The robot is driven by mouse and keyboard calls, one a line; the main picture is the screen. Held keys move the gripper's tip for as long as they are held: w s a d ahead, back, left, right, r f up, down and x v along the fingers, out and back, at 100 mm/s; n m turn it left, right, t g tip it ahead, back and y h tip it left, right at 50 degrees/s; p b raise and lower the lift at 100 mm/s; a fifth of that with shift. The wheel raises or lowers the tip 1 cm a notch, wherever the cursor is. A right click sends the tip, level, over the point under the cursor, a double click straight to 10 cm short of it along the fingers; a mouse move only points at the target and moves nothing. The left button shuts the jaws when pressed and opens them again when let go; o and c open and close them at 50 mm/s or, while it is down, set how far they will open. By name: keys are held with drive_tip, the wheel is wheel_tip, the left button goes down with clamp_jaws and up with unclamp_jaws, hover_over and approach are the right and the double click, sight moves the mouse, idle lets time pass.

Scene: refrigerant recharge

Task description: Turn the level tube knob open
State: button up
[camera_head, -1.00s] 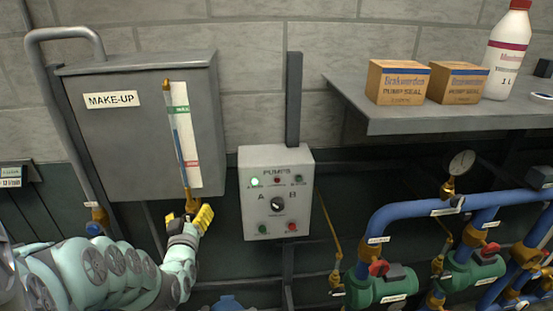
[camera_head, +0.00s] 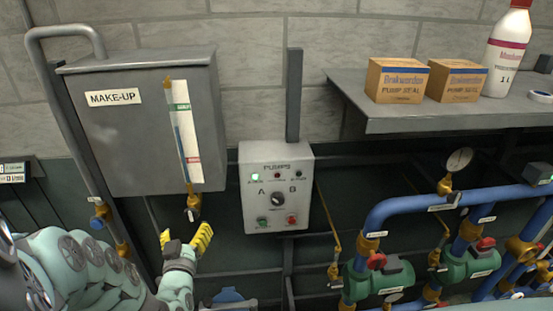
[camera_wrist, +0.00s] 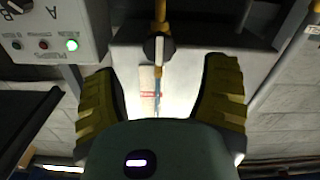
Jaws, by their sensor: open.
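The MAKE-UP tank (camera_head: 120,150) hangs on the wall at the left in the head view, with the level tube (camera_head: 182,140) upright on its front. The level tube knob (camera_head: 193,213) is a small dark piece on a brass fitting at the tube's lower end. My gripper (camera_head: 185,238) has yellow fingers, spread apart and empty, just below the knob. In the wrist view, which is upside down, the knob (camera_wrist: 153,48) shows beyond and between the open fingers, apart from both. A pale bar on it lies roughly in line with the tube (camera_wrist: 157,95).
The pump control box (camera_head: 276,185) is close on the right, with a green light lit. A shelf (camera_head: 430,118) with boxes and a bottle is farther right, above blue pipes (camera_head: 400,210) and green pumps (camera_head: 380,278). A grey pipe (camera_head: 50,110) runs beside the tank.

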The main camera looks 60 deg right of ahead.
drive_tip(key=p+v, duration=0.3)
drive_tip(key=v, duration=0.5)
drive_tip(key=w+a+r+t+y+p, duration=0.2)
drive_tip(key=w+a+r+t, duration=0.45)
drive_tip(key=w, duration=0.25)
drive_tip(key=a+r+t+p, duration=0.1)
drive_tip(key=a+r+t, duration=0.2)
drive_tip(key=r, duration=0.3)
drive_tip(key=w+a+r+n+t+y+p, duration=0.1)
drive_tip(key=a+r+t, duration=0.2)
drive_tip(key=a+r, duration=0.1)
drive_tip(key=shift+r+y, duration=0.3)
drive_tip(key=shift+r, duration=0.55)
drive_tip(key=shift+w, duration=0.1)
